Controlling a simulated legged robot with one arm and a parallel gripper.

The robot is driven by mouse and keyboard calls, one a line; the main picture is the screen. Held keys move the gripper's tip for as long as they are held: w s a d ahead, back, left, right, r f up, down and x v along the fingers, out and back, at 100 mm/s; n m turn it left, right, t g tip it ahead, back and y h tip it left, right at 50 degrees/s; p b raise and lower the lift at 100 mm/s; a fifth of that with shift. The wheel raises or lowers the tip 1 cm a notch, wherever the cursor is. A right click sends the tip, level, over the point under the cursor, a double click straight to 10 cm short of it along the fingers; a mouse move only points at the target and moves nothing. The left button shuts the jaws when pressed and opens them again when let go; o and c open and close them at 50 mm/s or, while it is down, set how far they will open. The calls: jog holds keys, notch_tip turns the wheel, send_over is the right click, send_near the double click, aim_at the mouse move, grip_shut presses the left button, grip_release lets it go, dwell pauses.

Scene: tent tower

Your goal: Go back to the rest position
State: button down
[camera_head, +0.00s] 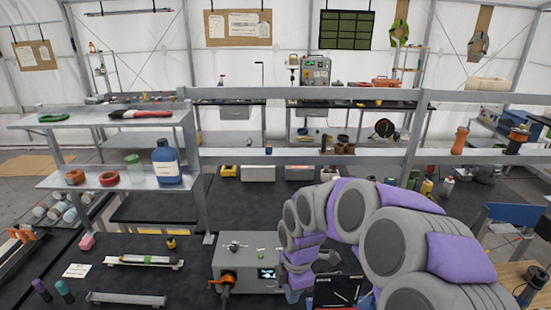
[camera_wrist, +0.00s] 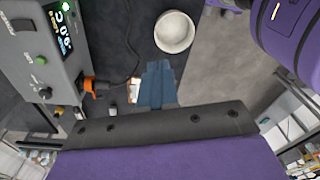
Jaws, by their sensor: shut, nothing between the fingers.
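My gripper (camera_wrist: 157,84) is at the centre of the wrist view, its blue-grey fingers together and nothing between them. In the head view my grey and purple arm folds down over the right side of the bench, and only a small blue part of the gripper shows at its lower end, beside the grey control box (camera_head: 245,258). The control box (camera_wrist: 42,62), with a lit display and an orange connector (camera_wrist: 96,86), stands left of my gripper in the wrist view. My gripper touches nothing that I can see.
A round white container (camera_wrist: 174,32) lies beyond my fingertips. A shelf (camera_head: 110,178) with a blue bottle (camera_head: 166,162) stands at left. A rail (camera_head: 300,93) crosses behind the bench.

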jog(key=s+d+f+m+b, duration=0.1)
jog(key=s+d+m+b, duration=0.2)
jog(key=s+m, duration=0.4)
jog(key=s+d+f+m+b, duration=0.1)
jog(key=s+d+m+b, duration=0.2)
jog(key=s+m, duration=0.4)
jog(key=s+d+f+m+g+b, duration=0.1)
jog(key=s+m+b, duration=0.4)
jog(key=s, duration=1)
jog(key=d+f+m, duration=0.1)
jog(key=d+m, duration=0.1)
jog(key=shift+s+d+m+h, duration=0.3)
jog(key=shift+s+d, duration=0.05)
jog(key=shift+d, duration=0.05)
jog(key=shift+f, duration=0.1)
